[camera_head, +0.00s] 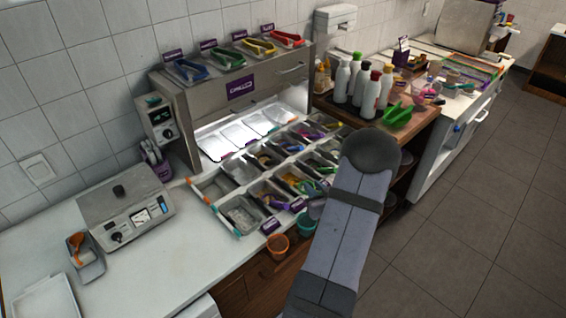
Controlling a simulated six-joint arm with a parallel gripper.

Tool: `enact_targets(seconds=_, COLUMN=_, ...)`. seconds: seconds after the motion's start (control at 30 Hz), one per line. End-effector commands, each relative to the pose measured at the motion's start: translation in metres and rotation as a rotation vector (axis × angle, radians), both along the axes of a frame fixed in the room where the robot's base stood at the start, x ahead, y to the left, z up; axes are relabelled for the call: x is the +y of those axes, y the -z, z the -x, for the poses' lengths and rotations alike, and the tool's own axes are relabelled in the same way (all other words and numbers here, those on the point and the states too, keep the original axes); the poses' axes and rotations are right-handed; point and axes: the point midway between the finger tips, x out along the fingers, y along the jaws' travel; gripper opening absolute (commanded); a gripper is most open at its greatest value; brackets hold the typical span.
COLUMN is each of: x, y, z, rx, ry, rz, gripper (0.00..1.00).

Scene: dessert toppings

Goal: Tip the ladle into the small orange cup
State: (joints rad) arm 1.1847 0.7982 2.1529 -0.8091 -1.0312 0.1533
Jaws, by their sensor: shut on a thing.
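The small orange cup (278,246) stands at the front edge of the counter, below the topping trays. A teal cup (306,222) stands just right of it, partly behind my arm. A grey part of my gripper (315,208) shows at the left side of my arm, above and right of the orange cup. It is shut on the ladle, but its fingertips are mostly hidden. A purple piece (297,205) beside it may be the ladle's handle. The ladle's bowl, its tilt and its contents cannot be made out.
Several topping trays (240,212) with scoops lie behind the cups. A scale (127,212) and an orange spoon in a holder (86,268) stand at the left. White bottles (372,94) and a green scoop (398,115) stand at the back right.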

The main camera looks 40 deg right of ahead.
Motion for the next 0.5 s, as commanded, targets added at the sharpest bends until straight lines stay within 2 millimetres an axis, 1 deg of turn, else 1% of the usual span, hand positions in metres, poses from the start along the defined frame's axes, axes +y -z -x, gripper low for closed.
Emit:
enact_targets(seconds=0.03, x=0.001, y=-0.003, z=0.02, rx=0.002, ry=0.032, rz=-0.011, gripper=0.0)
enact_targets(seconds=0.1, x=0.006, y=0.001, z=0.04, rx=0.002, ry=0.055, rz=-0.011, gripper=0.0)
enact_targets(seconds=0.17, x=0.014, y=0.005, z=0.055, rx=0.002, ry=0.067, rz=-0.011, gripper=0.0)
enact_targets(seconds=0.23, x=0.026, y=0.008, z=0.07, rx=0.002, ry=0.071, rz=-0.011, gripper=0.0)
enact_targets(seconds=0.3, x=0.045, y=0.011, z=0.082, rx=-0.001, ry=0.052, rz=-0.011, gripper=0.0)
enact_targets(seconds=0.37, x=0.063, y=0.014, z=0.086, rx=-0.002, ry=0.017, rz=-0.008, gripper=0.0)
enact_targets(seconds=0.4, x=0.075, y=0.015, z=0.087, rx=-0.002, ry=-0.013, rz=-0.007, gripper=0.0)
enact_targets(seconds=0.5, x=0.105, y=0.017, z=0.081, rx=-0.003, ry=-0.11, rz=-0.002, gripper=0.0)
